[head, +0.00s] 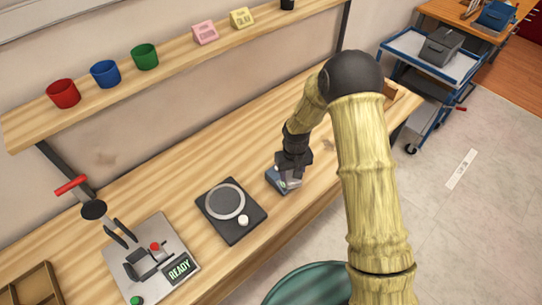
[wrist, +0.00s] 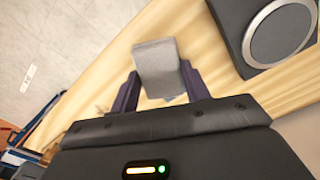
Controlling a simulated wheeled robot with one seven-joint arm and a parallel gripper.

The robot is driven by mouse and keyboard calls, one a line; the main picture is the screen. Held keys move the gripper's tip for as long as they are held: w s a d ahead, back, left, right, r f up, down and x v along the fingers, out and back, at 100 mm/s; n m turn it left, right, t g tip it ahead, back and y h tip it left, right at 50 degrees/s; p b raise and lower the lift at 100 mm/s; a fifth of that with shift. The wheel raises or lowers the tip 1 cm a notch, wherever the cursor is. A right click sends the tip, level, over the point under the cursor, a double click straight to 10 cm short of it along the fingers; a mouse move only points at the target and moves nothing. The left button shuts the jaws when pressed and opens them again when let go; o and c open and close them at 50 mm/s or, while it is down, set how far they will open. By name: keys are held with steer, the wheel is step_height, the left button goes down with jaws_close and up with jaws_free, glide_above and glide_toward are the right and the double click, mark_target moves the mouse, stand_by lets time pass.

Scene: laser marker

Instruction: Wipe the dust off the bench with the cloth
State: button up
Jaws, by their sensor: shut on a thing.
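My gripper (head: 290,172) is low over the wooden bench (head: 150,205), to the right of the black hotplate-like device. In the wrist view its two dark fingers (wrist: 160,90) are closed on a light grey, folded block-like piece, which I take to be the cloth (wrist: 156,65). In the head view only a small pale and blue-grey part of it (head: 293,184) shows under the gripper, close to the bench top. I cannot tell if it touches the wood. No dust is clearly visible on the bench; the arm hides part of the top.
The black device with a round plate (head: 230,209) stands just left of the gripper. A marking machine with a READY display (head: 150,262) and a wooden tray (head: 35,287) are farther left. A shelf (head: 190,48) holds cups. A green bin (head: 308,284) stands below the front edge.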

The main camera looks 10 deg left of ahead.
steer(key=s+d+f+m+b, duration=0.2)
steer(key=d+f+m+b, duration=0.3)
steer(key=d+f+b, duration=0.4)
steer(key=d+f, duration=0.5)
steer(key=d, duration=0.4)
steer(key=shift+d+f+b, duration=0.15)
steer(key=shift+f+b, duration=0.15)
steer(key=shift+b, duration=0.1)
steer(key=shift+d, duration=0.1)
